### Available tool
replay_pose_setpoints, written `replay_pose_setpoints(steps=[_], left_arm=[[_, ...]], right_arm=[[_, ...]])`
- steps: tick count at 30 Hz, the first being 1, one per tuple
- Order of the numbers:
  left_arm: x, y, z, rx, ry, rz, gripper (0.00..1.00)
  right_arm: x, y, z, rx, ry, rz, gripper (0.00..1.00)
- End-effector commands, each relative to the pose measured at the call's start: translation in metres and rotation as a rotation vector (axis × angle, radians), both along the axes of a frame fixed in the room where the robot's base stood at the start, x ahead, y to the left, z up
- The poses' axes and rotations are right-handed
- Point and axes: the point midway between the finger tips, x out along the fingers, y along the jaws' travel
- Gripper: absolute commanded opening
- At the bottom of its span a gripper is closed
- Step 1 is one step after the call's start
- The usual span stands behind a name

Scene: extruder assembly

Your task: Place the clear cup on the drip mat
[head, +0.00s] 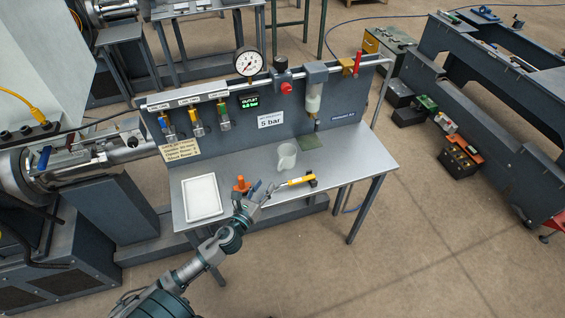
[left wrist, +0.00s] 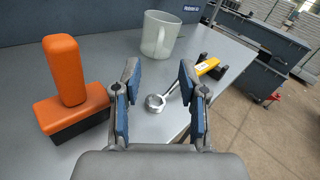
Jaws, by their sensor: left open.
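The clear cup (head: 286,156), pale and see-through with a handle, stands upright on the grey bench. It also shows beyond my fingers in the left wrist view (left wrist: 159,36). The drip mat (head: 311,142), a flat dark green square, lies on the bench behind and to the right of the cup, with nothing on it. My left gripper (head: 261,189) is open and empty over the front of the bench, nearer the front edge than the cup. Its two blue-padded fingers stand apart in the left wrist view (left wrist: 159,74). My right gripper is out of view.
An orange-handled block (head: 242,184) sits left of my gripper. A yellow-handled tool (head: 299,180) lies to its right, with a ring end (left wrist: 155,102). A white tray (head: 202,196) lies at the left. The upright panel (head: 220,135) with a hanging filter bowl (head: 313,97) backs the bench.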

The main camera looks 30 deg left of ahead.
Motion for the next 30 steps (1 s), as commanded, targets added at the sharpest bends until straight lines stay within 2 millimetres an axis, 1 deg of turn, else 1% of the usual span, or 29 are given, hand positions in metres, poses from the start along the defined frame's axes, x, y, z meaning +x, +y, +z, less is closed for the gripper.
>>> replay_pose_setpoints(steps=[1, 3, 6, 11, 14, 18, 22, 28, 29, 30], left_arm=[[0.012, 0.001, 0.001, 0.0, -0.003, 0.001, 0.42], [0.024, 0.001, 0.0, -0.002, -0.002, 0.0, 0.42], [0.034, 0.002, 0.0, -0.001, -0.001, 0.0, 0.42], [0.045, 0.004, 0.0, -0.003, 0.0, 0.0, 0.42], [0.061, 0.008, 0.0, -0.003, -0.002, 0.001, 0.42], [0.082, 0.01, -0.001, -0.003, 0.0, 0.0, 0.42], [0.09, 0.011, -0.001, -0.005, 0.001, 0.0, 0.42], [0.09, 0.01, -0.001, -0.004, 0.001, 0.0, 0.42], [0.09, 0.01, -0.001, -0.004, 0.001, 0.0, 0.35], [0.09, 0.01, -0.001, -0.004, 0.001, 0.0, 0.25]], right_arm=[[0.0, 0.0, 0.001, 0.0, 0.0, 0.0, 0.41], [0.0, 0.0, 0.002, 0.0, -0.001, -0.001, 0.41], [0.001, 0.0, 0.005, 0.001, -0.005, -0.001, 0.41], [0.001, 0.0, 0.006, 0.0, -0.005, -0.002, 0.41], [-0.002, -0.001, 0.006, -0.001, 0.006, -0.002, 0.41], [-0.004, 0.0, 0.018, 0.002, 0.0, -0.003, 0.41], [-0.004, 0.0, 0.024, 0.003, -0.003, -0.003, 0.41], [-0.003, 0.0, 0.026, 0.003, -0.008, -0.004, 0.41], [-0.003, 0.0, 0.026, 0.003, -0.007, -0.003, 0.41], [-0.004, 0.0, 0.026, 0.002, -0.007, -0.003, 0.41]])
